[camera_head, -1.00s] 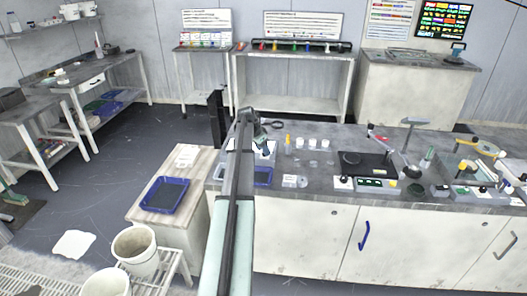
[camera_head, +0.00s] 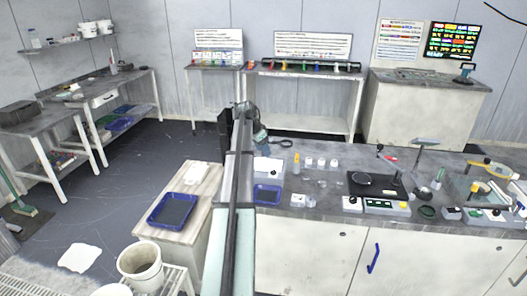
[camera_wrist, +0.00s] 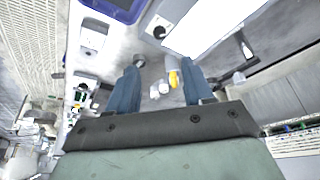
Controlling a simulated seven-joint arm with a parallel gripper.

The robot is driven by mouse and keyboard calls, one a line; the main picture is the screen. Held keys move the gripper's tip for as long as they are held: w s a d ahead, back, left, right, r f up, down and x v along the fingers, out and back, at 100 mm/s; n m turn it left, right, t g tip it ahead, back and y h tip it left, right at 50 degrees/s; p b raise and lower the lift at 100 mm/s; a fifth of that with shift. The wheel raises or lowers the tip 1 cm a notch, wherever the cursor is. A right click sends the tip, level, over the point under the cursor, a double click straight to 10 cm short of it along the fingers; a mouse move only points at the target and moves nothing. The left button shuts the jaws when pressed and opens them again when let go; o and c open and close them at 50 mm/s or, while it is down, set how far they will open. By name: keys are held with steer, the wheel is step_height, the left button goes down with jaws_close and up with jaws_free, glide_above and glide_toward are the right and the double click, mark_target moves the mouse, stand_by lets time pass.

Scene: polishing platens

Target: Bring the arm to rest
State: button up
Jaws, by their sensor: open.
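My arm (camera_head: 235,200) runs up the middle of the head view, stretched out over the left end of the workbench. Its far end is dark and small there, so the jaws are hard to make out. In the wrist view my gripper (camera_wrist: 162,68) shows two blue-grey fingers set wide apart, with nothing held between them. A yellow-topped bottle (camera_wrist: 173,78) and small white containers show beyond the gap, apart from the fingers.
The workbench (camera_head: 330,212) carries a blue tray (camera_head: 267,195), a black plate (camera_head: 376,185) and several small instruments. A lower wooden-topped cabinet (camera_head: 205,198) with another blue tray (camera_head: 173,210) stands left. A white bucket (camera_head: 140,264) is in front. Open floor (camera_head: 110,190) lies left.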

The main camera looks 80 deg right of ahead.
stand_by(0.4)
